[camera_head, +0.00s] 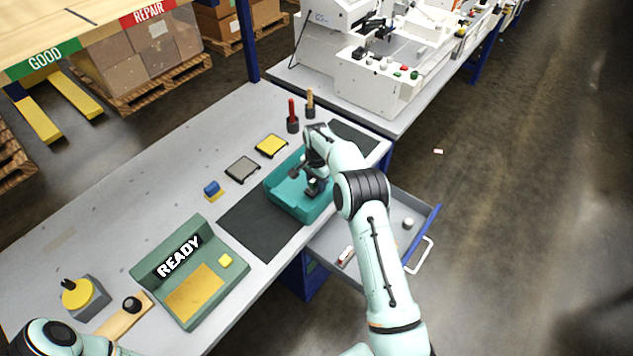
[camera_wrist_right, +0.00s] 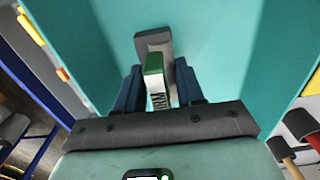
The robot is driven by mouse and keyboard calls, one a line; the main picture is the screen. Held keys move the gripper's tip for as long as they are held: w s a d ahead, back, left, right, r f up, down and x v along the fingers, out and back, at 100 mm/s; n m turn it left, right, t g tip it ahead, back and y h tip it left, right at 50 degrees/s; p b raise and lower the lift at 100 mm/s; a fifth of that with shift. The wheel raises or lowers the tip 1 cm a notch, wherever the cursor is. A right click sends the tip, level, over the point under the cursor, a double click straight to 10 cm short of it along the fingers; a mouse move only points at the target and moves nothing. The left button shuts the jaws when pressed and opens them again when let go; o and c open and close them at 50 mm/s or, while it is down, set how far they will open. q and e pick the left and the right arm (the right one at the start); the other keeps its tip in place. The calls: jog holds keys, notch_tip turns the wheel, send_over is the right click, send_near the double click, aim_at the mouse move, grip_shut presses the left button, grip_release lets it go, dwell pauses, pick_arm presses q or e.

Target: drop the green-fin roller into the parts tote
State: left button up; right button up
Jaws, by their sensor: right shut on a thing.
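The teal parts tote (camera_head: 283,203) sits on a dark mat at the bench's right part. My right gripper (camera_head: 314,186) reaches down inside the tote's outline. In the right wrist view, my right gripper (camera_wrist_right: 159,80) is shut on the green-fin roller (camera_wrist_right: 154,66), which shows a green top, a pale lettered side and a grey part beyond it. The teal tote (camera_wrist_right: 235,50) fills the background there. I cannot tell whether the roller touches the tote's floor. My left arm shows at the lower left corner, but its gripper does not.
A green READY fixture (camera_head: 208,285) stands on the bench at left. Yellow (camera_head: 271,146) and grey (camera_head: 242,169) trays lie beside the tote, with upright red (camera_head: 291,112) and tan (camera_head: 310,103) handles behind. An open drawer (camera_head: 385,262) juts out below the bench edge.

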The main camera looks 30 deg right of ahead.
jog(key=shift+f, duration=0.5)
jog(key=o, duration=1.1)
pick_arm(q)
jog(key=shift+w+r, duration=0.1)
jog(key=shift+w, duration=0.1)
pick_arm(e)
jog(key=shift+r, duration=0.55)
notch_tip(320, 180, up, 11)
jog(key=shift+w+r+p, duration=0.1)
jog(key=shift+r+p, duration=0.1)
jog(key=shift+p, duration=0.3)
pick_arm(q)
jog(key=shift+w+r, duration=0.55)
jog(key=shift+w, duration=0.15)
pick_arm(e)
jog(key=shift+r, duration=0.35)
pick_arm(q)
jog(key=shift+s, duration=0.1)
